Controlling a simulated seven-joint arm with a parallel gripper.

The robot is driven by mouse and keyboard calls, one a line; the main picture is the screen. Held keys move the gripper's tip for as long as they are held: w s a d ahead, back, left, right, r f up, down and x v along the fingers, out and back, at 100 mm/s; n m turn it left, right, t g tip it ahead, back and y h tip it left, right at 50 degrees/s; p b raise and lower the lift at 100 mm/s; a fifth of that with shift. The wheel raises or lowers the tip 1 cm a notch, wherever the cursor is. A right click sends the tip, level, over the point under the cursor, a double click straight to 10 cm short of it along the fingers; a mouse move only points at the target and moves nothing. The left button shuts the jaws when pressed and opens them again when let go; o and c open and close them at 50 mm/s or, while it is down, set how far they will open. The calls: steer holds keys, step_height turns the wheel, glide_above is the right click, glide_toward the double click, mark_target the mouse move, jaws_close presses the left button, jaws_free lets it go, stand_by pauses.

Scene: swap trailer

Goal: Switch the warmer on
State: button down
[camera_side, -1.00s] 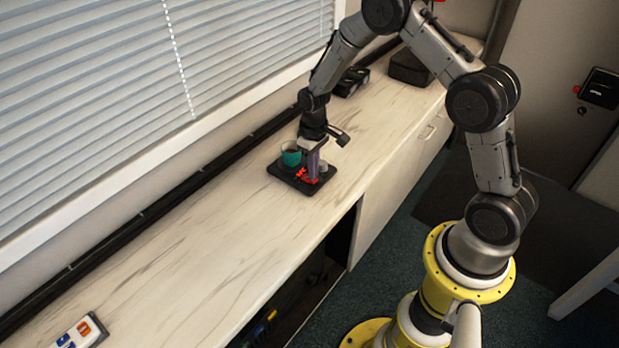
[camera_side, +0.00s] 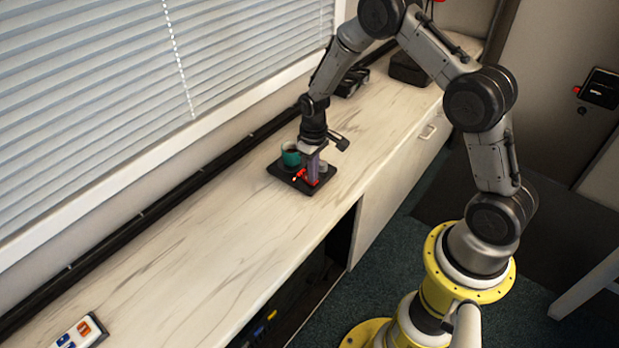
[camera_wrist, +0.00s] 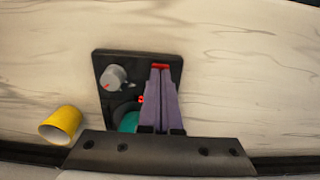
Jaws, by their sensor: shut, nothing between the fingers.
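The warmer is a flat black plate (camera_side: 284,174) on the counter, also in the wrist view (camera_wrist: 103,62). It carries a teal mug (camera_side: 291,154) with dark contents, mostly hidden behind my gripper in the wrist view (camera_wrist: 128,122). A grey knob (camera_wrist: 114,77) with a red mark sits on the plate. A red part (camera_side: 301,175) is at my fingertips; in the wrist view red shows just beyond the tips (camera_wrist: 160,66). A small red spot (camera_wrist: 141,99) is beside the fingers. My gripper (camera_side: 313,183) is shut and empty, pointing down at the plate; contact is unclear.
A yellow cup (camera_wrist: 61,125) is left of the warmer in the wrist view. A white block with coloured buttons (camera_side: 78,333) lies at the near left. Dark boxes (camera_side: 410,68) stand at the far end. Much of the counter (camera_side: 190,245) is clear.

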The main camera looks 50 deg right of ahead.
steer(key=shift+r, duration=0.1)
step_height(320, 180, up, 7)
stand_by(0.8)
